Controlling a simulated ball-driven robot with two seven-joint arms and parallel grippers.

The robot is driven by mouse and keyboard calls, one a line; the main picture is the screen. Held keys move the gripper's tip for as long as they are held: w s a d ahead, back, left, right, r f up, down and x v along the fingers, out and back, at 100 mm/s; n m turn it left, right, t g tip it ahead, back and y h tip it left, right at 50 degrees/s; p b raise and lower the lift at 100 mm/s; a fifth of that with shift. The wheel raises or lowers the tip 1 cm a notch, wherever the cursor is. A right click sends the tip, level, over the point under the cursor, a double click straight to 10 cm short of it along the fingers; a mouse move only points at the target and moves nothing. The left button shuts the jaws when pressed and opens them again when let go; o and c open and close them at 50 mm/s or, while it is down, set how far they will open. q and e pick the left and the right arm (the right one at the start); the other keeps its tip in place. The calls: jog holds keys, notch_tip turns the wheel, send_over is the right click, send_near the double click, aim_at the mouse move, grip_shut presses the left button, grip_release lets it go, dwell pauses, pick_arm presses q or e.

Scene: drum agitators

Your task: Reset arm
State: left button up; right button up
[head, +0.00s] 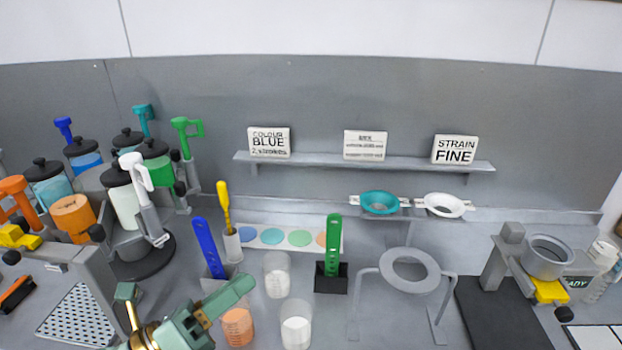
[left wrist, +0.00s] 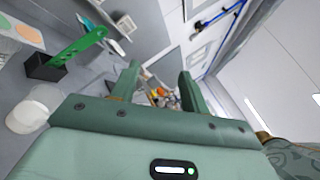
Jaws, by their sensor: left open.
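My left gripper (head: 186,290) is low in the head view, left of centre, at the front of the bench. It is green, open and holds nothing. In the left wrist view its two fingers (left wrist: 158,78) stand apart with an empty gap between them. An orange-filled beaker (head: 238,326) is just right of the gripper in the head view; I cannot tell whether they touch. My right gripper is in neither view.
A carousel of paint canisters (head: 124,204) stands at the left. Blue (head: 208,248) and green (head: 333,245) upright tools, clear beakers (head: 296,326) and a ring stand (head: 409,271) fill the middle. A shelf (head: 364,162) carries signs. A machine (head: 548,258) stands right.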

pick_arm(q)
jog(key=w+a+n+t+y, duration=0.2)
jog(key=a+n+t+y, duration=0.6)
jog(key=n+y, duration=0.6)
jog(key=s+a+f+n+g+y, duration=0.3)
jog(key=a+f+n+g, duration=0.2)
jog(key=f+n, duration=0.2)
jog(key=s+a+f+n+g+y, duration=0.3)
jog(key=a+f+n+g+y, duration=0.15)
jog(key=f+n, duration=0.25)
jog(key=s+a+f+n+g+h, duration=0.1)
jog(key=s+f+n+g+h, duration=0.1)
jog(key=s+f+g, duration=0.5)
jog(key=s+d+f+g+h+b, duration=0.1)
jog(key=s+d+f, duration=0.1)
jog(key=f, duration=0.9)
jog(key=s+d+f+h+b, duration=0.1)
jog(key=s+f+b, duration=0.15)
jog(key=f, duration=0.85)
jog(key=s+d+f+g+h+b, duration=0.1)
jog(key=s+d+f, duration=0.1)
jog(key=f, duration=0.9)
jog(key=s+f+n+g+b, duration=0.2)
jog(key=s+f+n, duration=0.1)
jog(key=s+f, duration=1.1)
jog(key=s+h, duration=0.1)
jog(key=s, duration=0.3)
jog(key=shift+a+f, duration=0.25)
jog(key=shift+a, duration=0.1)
